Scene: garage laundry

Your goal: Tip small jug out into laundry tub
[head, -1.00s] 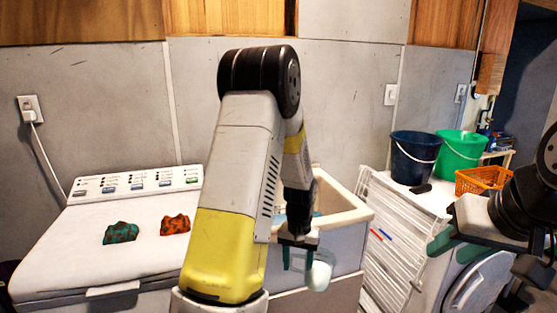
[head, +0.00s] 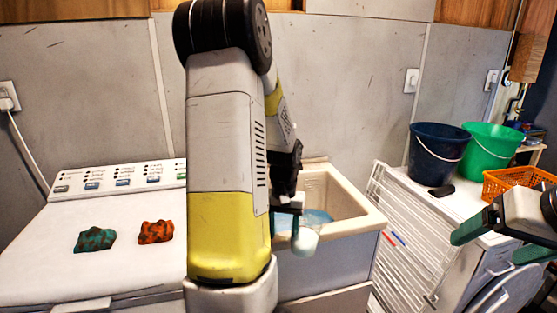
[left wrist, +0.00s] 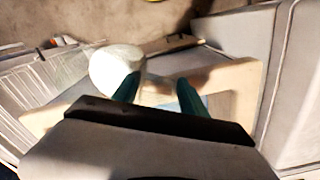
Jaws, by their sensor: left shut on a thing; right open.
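The small jug (head: 304,241) is pale white and looks roughly upright. My left gripper (head: 289,222) is shut on it, apparently at its handle. In the head view the jug overlaps the front rim of the cream laundry tub (head: 366,208); I cannot tell whether it is above the opening or in front of it. Something blue shows inside the tub. In the left wrist view the jug (left wrist: 112,68) is beside the green fingers, with the tub rim behind. The jug's contents are hidden. My right gripper (head: 497,243) is open and empty at the right.
A white washing machine (head: 60,240) with a green cloth (head: 95,239) and an orange cloth (head: 155,232) stands at left. A folded drying rack (head: 395,235) stands right of the tub. A navy bucket (head: 437,155), green bucket (head: 490,150) and orange basket (head: 510,182) are at right.

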